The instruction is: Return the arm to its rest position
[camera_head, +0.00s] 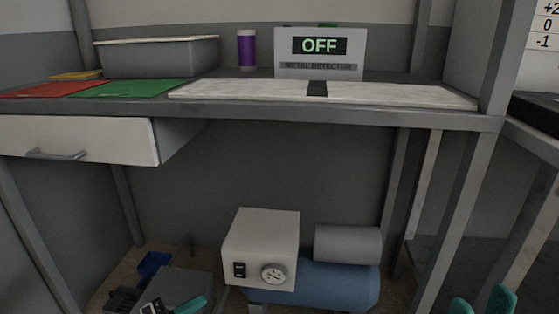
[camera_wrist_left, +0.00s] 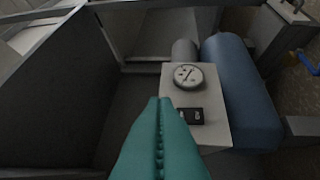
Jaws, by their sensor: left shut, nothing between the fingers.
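My left gripper (camera_head: 191,304) shows at the bottom left of the head view, low in front of the bench. In the left wrist view its teal fingers (camera_wrist_left: 159,104) are pressed together with nothing between them. They point toward the white box with a dial and switch (camera_wrist_left: 208,122), and no contact shows. My right gripper (camera_head: 483,302) is at the bottom right edge of the head view. Its two teal fingertips stand apart with no object visible between them. The rest of both arms is mostly out of frame.
A compressor with a white control box (camera_head: 262,245) and blue tank (camera_head: 325,284) stands under the bench (camera_head: 300,113). An open drawer (camera_head: 80,139) juts out left. The bench holds a grey bin (camera_head: 160,57), purple can (camera_head: 246,49) and metal detector (camera_head: 320,68) reading OFF.

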